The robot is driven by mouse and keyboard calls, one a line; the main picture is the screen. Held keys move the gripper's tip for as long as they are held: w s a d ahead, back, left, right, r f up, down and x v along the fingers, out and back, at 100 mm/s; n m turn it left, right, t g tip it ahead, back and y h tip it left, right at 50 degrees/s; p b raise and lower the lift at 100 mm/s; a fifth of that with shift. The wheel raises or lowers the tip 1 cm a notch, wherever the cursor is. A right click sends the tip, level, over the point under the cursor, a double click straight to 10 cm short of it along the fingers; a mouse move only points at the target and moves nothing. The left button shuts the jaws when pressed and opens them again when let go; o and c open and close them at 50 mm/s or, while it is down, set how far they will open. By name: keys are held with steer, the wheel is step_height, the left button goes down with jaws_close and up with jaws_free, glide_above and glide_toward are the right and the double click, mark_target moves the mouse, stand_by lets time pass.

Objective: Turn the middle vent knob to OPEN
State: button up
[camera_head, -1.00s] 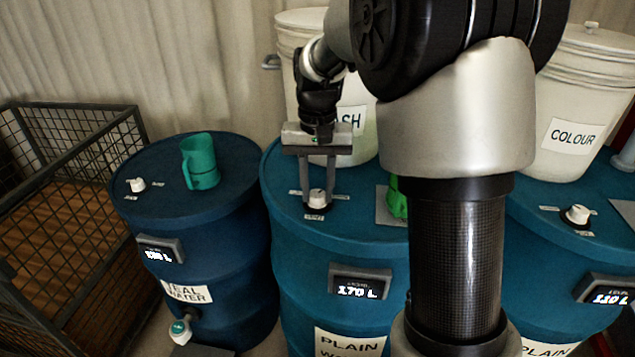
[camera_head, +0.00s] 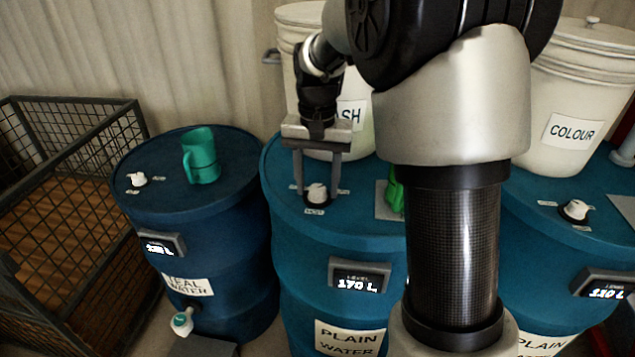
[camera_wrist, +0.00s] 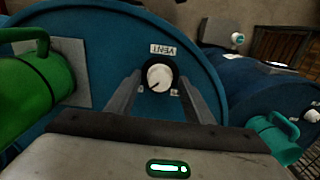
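The middle vent knob (camera_head: 317,193) is a small white knob on a black base on top of the middle blue drum (camera_head: 283,222). In the wrist view the knob (camera_wrist: 159,77) has a dark mark towards its lower left. A VENT label (camera_wrist: 163,50) shows upside down beside it; the small labels at its sides are too small to read. My gripper (camera_head: 318,192) points down over the knob, open, with one finger on each side. In the wrist view a gap shows between the knob and each finger.
A green can (camera_head: 394,190) stands on a grey plate right of the knob. A white tub (camera_head: 300,80) stands behind it. The left drum (camera_head: 150,200) carries a teal mug (camera_head: 202,156) and its own knob (camera_head: 137,180). Another knob (camera_head: 575,209) is on the right drum.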

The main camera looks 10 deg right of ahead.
mark_target(318, 188)
step_height(318, 188, up, 18)
steer(key=p, duration=0.3)
steer(key=shift+f, duration=0.25)
steer(key=shift+s, duration=0.1)
steer(key=s+r+n+t+p, duration=0.25)
steer(key=s+r+p, duration=0.3)
steer(key=s, duration=0.65)
steer(key=s+f+n+t+p, duration=0.2)
steer(key=s+t, duration=0.1)
steer(key=s, duration=0.7)
steer(key=shift+s+p, duration=0.15)
steer(key=shift+p, duration=0.25)
